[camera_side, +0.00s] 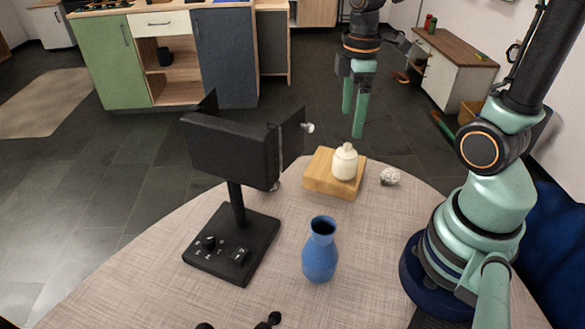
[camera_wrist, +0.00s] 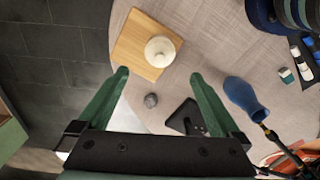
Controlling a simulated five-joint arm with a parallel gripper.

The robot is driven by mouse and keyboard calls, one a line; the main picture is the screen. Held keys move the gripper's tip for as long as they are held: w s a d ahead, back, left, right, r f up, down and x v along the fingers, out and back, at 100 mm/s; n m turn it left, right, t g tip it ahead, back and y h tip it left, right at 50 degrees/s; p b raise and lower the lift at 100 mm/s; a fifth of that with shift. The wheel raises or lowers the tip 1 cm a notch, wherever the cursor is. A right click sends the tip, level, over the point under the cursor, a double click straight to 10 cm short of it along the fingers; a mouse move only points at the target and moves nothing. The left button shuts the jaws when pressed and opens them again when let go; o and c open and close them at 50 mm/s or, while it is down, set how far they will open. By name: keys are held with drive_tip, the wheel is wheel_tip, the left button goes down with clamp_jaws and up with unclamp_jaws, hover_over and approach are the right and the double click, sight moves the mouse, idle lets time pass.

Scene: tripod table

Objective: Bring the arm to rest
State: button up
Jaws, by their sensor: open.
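My gripper (camera_side: 355,112) hangs in the air beyond the far edge of the table, above and behind the wooden block. Its two green fingers point down. In the wrist view my gripper (camera_wrist: 158,76) shows its fingers spread apart with nothing held between them. The round table (camera_side: 165,262) has a pale woven-look top. My arm rises from its base at the table's right side.
A cream jar (camera_side: 344,163) stands on a wooden block (camera_side: 322,182), with a grey stone (camera_side: 390,177) to its right. A blue vase (camera_side: 320,250) stands nearer. A black lamp-like stand (camera_side: 236,245) is at left. Open floor surrounds the table's far side.

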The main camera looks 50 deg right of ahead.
sight(347, 150)
idle(0.3)
wheel_tip(347, 150, down, 12)
drive_tip(key=shift+f, duration=0.15)
drive_tip(key=shift+r, duration=0.65)
drive_tip(key=shift+f, duration=0.1)
